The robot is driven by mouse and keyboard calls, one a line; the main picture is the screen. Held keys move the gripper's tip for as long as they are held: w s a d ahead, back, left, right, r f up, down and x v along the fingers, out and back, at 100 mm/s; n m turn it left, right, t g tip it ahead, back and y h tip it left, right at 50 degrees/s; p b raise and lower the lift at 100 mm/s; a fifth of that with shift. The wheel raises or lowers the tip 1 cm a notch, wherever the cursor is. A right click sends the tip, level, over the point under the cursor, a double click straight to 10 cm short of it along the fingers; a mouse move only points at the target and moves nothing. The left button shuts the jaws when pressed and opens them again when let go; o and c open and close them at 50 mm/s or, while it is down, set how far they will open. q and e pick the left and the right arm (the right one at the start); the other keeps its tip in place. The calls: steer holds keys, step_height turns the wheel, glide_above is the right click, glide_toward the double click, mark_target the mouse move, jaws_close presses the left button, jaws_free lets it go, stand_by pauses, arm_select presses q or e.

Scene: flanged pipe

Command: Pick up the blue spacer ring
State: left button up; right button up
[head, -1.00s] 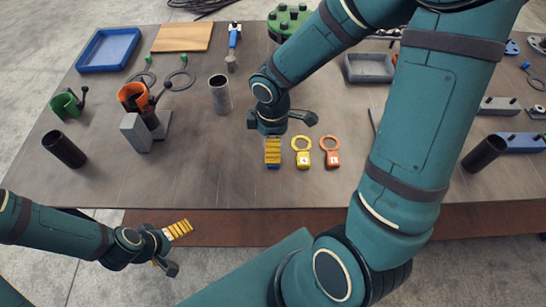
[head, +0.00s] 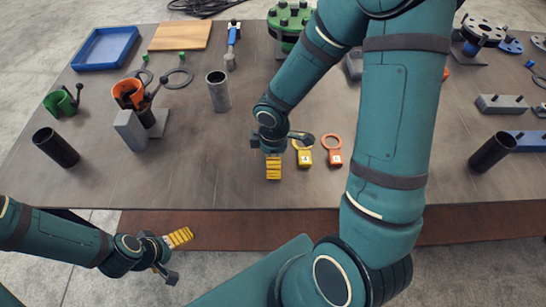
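I cannot make out a blue spacer ring in the head view. My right gripper (head: 275,165) points down over the near middle of the table. Its yellow ribbed finger pad shows, but its other fingertip is hidden, and so is the spot under it. Just right of it lie a yellow ring with a tag (head: 305,157) and an orange ring with a tag (head: 334,157), flat on the table. The gripper's dark knuckle overlaps part of the yellow ring. My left gripper (head: 167,254) is open and empty in front of the table's near edge.
On the table (head: 220,185) stand a dark pipe (head: 56,147), an orange clamp (head: 128,92) by a grey block (head: 130,131) and a grey cylinder (head: 219,92). A blue tray (head: 76,62) is at the back left.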

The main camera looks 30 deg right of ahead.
steer(key=shift+c, duration=0.3)
steer(key=c, duration=1.3)
steer(key=shift+r, duration=0.15)
